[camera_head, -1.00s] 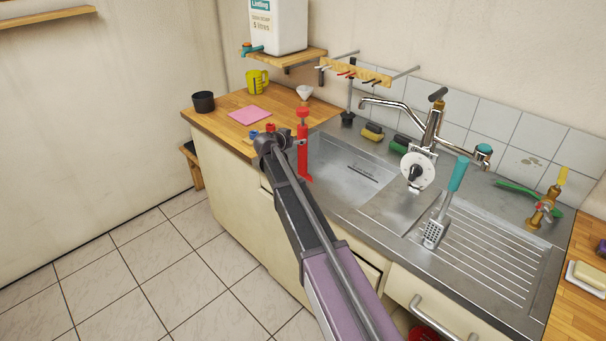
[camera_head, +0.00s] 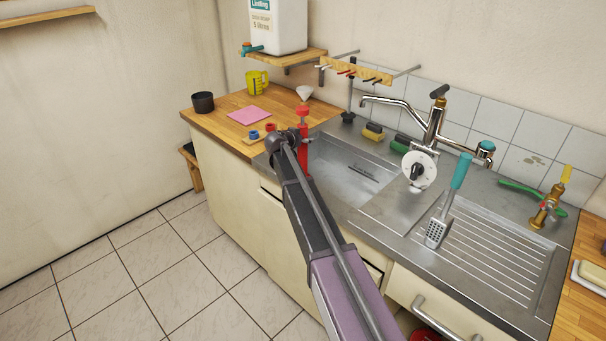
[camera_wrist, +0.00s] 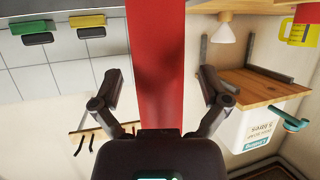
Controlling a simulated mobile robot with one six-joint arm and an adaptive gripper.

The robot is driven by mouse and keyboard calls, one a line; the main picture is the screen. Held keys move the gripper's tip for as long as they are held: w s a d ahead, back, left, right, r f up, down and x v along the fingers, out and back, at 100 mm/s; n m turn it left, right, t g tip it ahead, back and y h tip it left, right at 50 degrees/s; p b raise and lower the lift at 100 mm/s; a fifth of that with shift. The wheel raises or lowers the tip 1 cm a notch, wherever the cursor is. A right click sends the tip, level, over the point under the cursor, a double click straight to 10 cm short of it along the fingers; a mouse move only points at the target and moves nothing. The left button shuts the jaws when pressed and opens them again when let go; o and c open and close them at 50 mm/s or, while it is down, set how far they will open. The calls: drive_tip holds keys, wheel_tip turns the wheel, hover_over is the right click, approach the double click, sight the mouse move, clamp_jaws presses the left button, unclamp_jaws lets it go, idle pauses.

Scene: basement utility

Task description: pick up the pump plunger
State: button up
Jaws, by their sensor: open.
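The likely pump plunger is a tall red upright piece (camera_head: 303,130) with a red knob on top, at the left rim of the sink. In the wrist view the red shaft (camera_wrist: 158,60) runs between the two spread fingers of my gripper (camera_wrist: 160,88). Gaps show on both sides of the shaft, so the fingers look apart from it. The shaft's far end runs out of that view.
The steel sink (camera_head: 350,170) lies to the right, with a tap (camera_head: 432,120) and a teal-handled grater (camera_head: 450,205). A white funnel (camera_head: 304,93), pink cloth (camera_head: 249,116) and black cup (camera_head: 203,102) are on the wooden counter (camera_head: 222,118). The tiled floor is clear.

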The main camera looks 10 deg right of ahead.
sight(299, 113)
idle(0.4)
clamp_jaws()
drive_tip(key=shift+r+p, duration=0.25)
drive_tip(key=shift+p, duration=0.05)
wheel_tip(299, 113, up, 10)
drive_tip(key=p, duration=0.9)
drive_tip(key=shift+f, duration=0.25)
idle(0.6)
